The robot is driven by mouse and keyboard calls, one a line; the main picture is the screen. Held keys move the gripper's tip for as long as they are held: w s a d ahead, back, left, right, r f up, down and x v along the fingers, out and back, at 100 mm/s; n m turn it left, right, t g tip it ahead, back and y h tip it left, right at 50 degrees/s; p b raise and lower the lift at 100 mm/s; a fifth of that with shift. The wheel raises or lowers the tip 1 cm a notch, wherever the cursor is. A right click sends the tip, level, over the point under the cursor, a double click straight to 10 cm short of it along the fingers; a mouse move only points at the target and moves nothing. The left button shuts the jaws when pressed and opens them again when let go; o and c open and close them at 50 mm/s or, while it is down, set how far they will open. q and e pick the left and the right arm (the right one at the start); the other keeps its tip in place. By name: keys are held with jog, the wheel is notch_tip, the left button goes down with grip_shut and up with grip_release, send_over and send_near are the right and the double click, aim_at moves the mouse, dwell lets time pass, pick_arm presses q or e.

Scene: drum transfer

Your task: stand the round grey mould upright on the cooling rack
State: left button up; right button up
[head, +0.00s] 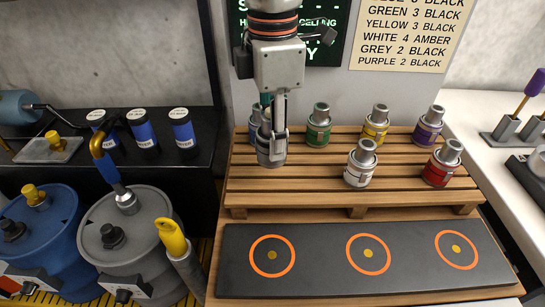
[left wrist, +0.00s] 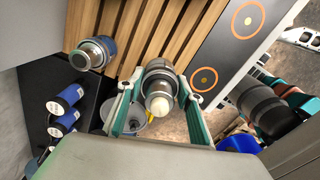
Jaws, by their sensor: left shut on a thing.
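My left gripper (head: 272,135) is shut on a small grey canister (head: 271,157), over the slatted wooden pallet (head: 300,187). In the left wrist view, the green-padded fingers of the left gripper (left wrist: 160,103) stand on either side of this grey canister (left wrist: 158,68). I cannot tell whether its base touches the slats. No mould or cooling rack as such shows; the round grey thing is this canister. My right gripper is not in view.
Blue (head: 254,120), green (head: 319,130), yellow (head: 375,127), purple (head: 428,128), white (head: 360,168) and red (head: 441,168) canisters stand on the pallet. A black mat (head: 320,278) with orange rings lies in front. Large blue (head: 40,235) and grey (head: 135,240) drums stand left.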

pick_arm(q)
notch_tip(320, 180, down, 6)
jog(key=shift+r+b, duration=0.25)
jog(key=shift+b, duration=0.2)
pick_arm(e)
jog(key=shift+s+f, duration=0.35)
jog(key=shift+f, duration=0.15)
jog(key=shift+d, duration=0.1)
pick_arm(q)
jog(key=shift+f, duration=0.1)
jog(key=shift+f, duration=0.1)
jog(key=o, duration=1.4)
jog(key=shift+c, duration=0.2)
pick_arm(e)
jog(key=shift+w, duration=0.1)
